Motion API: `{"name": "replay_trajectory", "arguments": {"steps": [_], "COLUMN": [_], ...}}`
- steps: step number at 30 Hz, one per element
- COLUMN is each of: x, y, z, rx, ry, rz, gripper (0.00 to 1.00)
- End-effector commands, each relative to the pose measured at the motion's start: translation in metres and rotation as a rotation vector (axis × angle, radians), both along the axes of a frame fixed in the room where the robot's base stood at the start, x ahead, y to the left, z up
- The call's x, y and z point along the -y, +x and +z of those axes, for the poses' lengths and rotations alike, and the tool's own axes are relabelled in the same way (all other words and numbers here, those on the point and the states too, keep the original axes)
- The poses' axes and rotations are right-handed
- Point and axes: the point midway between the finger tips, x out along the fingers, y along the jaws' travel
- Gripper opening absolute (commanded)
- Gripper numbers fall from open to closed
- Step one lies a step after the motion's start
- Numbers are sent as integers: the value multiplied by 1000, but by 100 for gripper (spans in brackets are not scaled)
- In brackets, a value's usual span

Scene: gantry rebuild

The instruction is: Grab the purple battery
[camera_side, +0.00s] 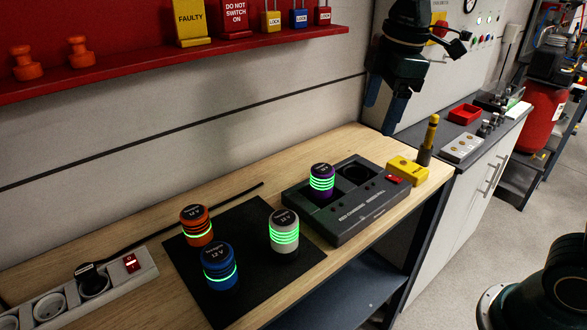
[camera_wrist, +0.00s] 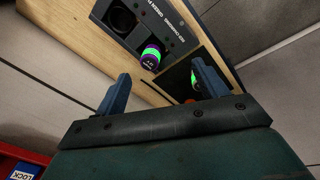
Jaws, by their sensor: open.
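The purple battery (camera_side: 321,181) has glowing green rings and stands upright in the left slot of the dark charging station (camera_side: 346,222). It also shows in the wrist view (camera_wrist: 151,58), beyond and between my fingers. My gripper (camera_side: 382,112) hangs above the back of the bench in the side view, up and to the right of the battery and apart from it. In the wrist view my gripper (camera_wrist: 158,88) has its two blue fingers wide apart with nothing between them. The station's other slot (camera_side: 356,173) is empty.
An orange battery (camera_side: 196,225), a blue battery (camera_side: 219,267) and a white battery (camera_side: 284,231) stand on a black mat (camera_side: 246,208) left of the station. A yellow block (camera_side: 407,171) and a yellow-tipped post (camera_side: 429,138) stand to its right. A red shelf (camera_side: 150,77) overhangs the back left.

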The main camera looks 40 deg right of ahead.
Motion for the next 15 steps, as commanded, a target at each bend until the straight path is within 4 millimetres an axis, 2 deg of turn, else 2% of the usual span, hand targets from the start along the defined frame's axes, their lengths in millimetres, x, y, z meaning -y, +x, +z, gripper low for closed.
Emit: {"name": "replay_trajectory", "arguments": {"steps": [1,9,15], "x": [-3,-18,-26], "y": [12,64,90], "z": [-3,-21,-36], "rx": [-19,-103,-150], "ry": [-9,-49,-61], "rz": [51,343,506], "gripper": [72,72,72]}}
